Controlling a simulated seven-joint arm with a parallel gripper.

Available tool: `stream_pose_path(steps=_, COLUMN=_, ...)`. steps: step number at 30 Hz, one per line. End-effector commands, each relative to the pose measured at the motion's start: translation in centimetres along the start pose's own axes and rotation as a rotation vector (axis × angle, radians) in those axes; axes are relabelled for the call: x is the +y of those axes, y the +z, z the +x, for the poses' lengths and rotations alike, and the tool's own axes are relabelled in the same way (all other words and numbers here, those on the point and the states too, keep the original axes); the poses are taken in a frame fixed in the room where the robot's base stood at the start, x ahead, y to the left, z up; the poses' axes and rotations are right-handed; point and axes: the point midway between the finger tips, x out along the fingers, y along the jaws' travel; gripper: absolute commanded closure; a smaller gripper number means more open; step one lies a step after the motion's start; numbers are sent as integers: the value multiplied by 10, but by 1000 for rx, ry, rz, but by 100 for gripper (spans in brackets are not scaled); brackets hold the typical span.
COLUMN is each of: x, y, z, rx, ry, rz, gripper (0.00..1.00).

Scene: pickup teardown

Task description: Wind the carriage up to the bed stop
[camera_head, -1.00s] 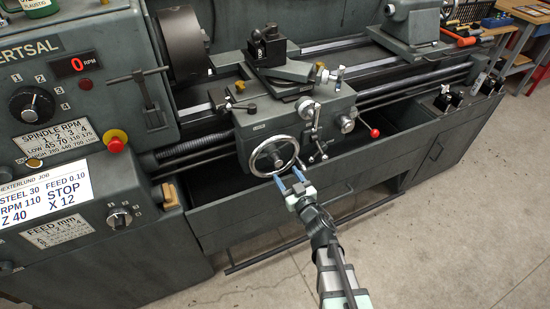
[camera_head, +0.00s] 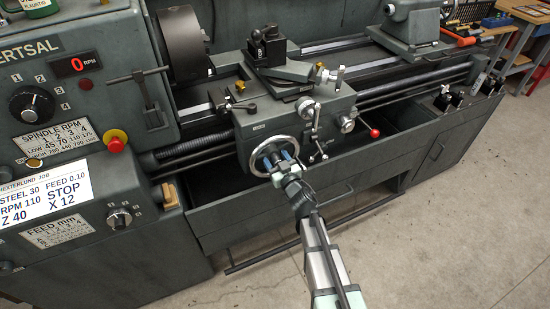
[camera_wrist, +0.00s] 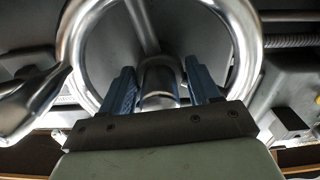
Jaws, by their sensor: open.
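The carriage (camera_head: 295,118) sits on the lathe bed, a short way right of the chuck (camera_head: 183,45). Its chrome handwheel (camera_head: 253,153) is on the front of the apron and also shows in the wrist view (camera_wrist: 248,55). My gripper (camera_head: 275,158) is at the wheel, its blue fingers in front of the wheel's middle. In the wrist view my open gripper (camera_wrist: 158,80) has a finger on either side of a rounded metal part; contact cannot be told. A metal knob-like part (camera_wrist: 28,105) sticks out at the rim's left. I cannot clearly make out the bed stop.
A red-knobbed lever (camera_head: 374,132) sticks out right of the apron. The tailstock (camera_head: 405,35) stands farther right on the bed. The floor in front is clear.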

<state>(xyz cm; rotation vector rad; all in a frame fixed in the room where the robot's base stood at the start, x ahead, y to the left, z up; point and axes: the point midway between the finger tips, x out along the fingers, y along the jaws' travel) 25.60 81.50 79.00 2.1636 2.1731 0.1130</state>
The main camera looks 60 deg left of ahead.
Motion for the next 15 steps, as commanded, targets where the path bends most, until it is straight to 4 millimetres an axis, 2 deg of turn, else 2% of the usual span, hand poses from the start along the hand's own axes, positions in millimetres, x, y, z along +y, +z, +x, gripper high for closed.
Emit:
stream_pose_path(steps=2, x=0, y=0, z=0, rx=0, ry=0, rz=0, gripper=41)
stream_pose_path(steps=15, x=0, y=0, z=0, rx=0, ry=-1, rz=0, gripper=83)
